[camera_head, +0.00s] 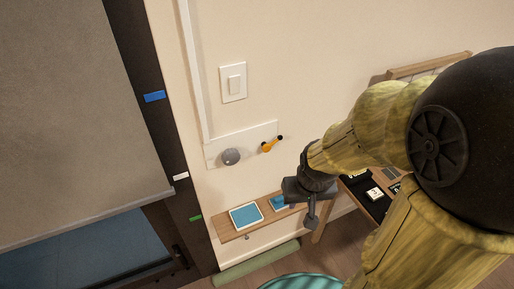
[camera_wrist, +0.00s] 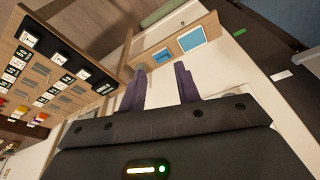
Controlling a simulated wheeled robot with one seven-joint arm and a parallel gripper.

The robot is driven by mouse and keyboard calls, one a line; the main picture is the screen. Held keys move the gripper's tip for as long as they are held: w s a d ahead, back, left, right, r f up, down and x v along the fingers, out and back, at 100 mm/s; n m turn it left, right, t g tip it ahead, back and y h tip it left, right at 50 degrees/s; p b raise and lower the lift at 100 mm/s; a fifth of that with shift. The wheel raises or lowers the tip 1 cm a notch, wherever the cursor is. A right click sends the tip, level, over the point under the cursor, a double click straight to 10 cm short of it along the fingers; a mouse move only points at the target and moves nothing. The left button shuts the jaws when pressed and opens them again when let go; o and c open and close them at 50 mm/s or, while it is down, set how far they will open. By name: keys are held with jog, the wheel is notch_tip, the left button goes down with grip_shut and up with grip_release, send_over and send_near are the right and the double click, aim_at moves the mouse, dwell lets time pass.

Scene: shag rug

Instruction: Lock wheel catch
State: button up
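A white panel (camera_head: 250,139) is on the cream wall, with a round grey knob (camera_head: 231,156) and an orange lever with dark tips (camera_head: 271,145) on it. I cannot tell which of these, if either, is the wheel catch. My gripper (camera_head: 311,220) is to the lower right of the panel, close to the wooden shelf and apart from the knob and lever. In the wrist view my gripper (camera_wrist: 161,80) has its two fingers spread, with nothing between them. The knob and lever do not show in the wrist view.
A narrow wooden shelf (camera_head: 229,229) holds two blue-topped items (camera_head: 246,215). A light switch (camera_head: 233,83) is above the panel. A board with dark-and-white blocks (camera_wrist: 52,80) stands beside the shelf. A green roll (camera_head: 256,263) lies on the floor below.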

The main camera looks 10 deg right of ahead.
jog(key=shift+a, duration=0.35)
jog(key=shift+w+f, duration=0.1)
jog(key=w+a+f+m+t+h+b, duration=0.2)
jog(key=w+a+m+t+b, duration=0.1)
jog(key=w+m+t+b, duration=0.3)
jog(key=w+a+f+m+t+h+b, duration=0.2)
jog(key=w+m+t+b, duration=0.3)
jog(key=b, duration=0.6)
jog(key=shift+w+a+m+t, duration=0.4)
jog(key=shift+w+a+m, duration=0.35)
jog(key=shift+m, duration=0.25)
